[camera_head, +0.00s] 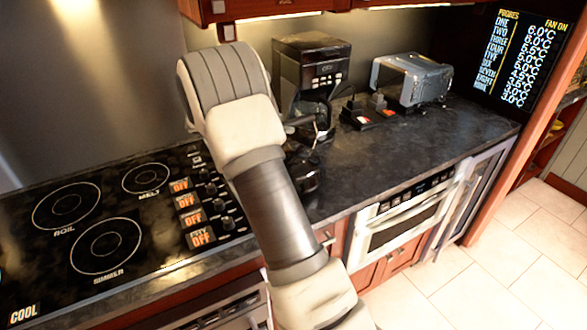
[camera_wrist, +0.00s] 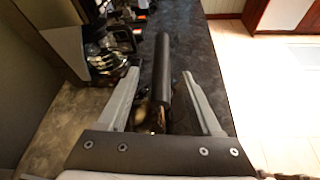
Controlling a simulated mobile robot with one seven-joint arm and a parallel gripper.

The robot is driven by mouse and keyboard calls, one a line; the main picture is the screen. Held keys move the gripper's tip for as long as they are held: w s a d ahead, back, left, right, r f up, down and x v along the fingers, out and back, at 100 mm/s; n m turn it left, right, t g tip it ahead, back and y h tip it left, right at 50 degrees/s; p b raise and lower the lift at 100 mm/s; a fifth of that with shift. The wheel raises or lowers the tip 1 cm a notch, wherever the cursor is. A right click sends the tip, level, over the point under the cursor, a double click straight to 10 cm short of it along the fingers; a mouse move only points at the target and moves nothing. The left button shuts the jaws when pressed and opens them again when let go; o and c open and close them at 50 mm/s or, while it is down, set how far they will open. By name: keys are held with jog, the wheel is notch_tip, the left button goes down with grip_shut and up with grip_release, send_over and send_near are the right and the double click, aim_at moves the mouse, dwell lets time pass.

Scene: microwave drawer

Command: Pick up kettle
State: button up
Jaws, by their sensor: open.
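The kettle (camera_head: 308,172) is a dark, glossy shape on the counter in the head view, mostly hidden behind my arm. In the wrist view a long black bar (camera_wrist: 162,68), which looks like the kettle's handle, lies between the two fingers of my gripper (camera_wrist: 160,76). The fingers are open, one on each side of the bar, with a gap visible on both sides. The kettle's body below the bar is dark and hard to make out. My gripper is not clearly visible in the head view.
A black coffee maker (camera_head: 311,68) stands behind the kettle, its glass carafe close to my left finger in the wrist view (camera_wrist: 104,62). A toaster (camera_head: 412,80) and small dark items with red parts (camera_head: 368,115) stand further right. The cooktop (camera_head: 110,215) is at left.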

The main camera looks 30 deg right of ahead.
aim_at(294, 121)
jog(key=p+x, duration=0.1)
jog(key=x, duration=0.4)
jog(key=shift+d+r, duration=0.1)
jog(key=shift+d, duration=0.1)
grip_shut()
dwell(1.1)
jog(key=shift+r, duration=0.25)
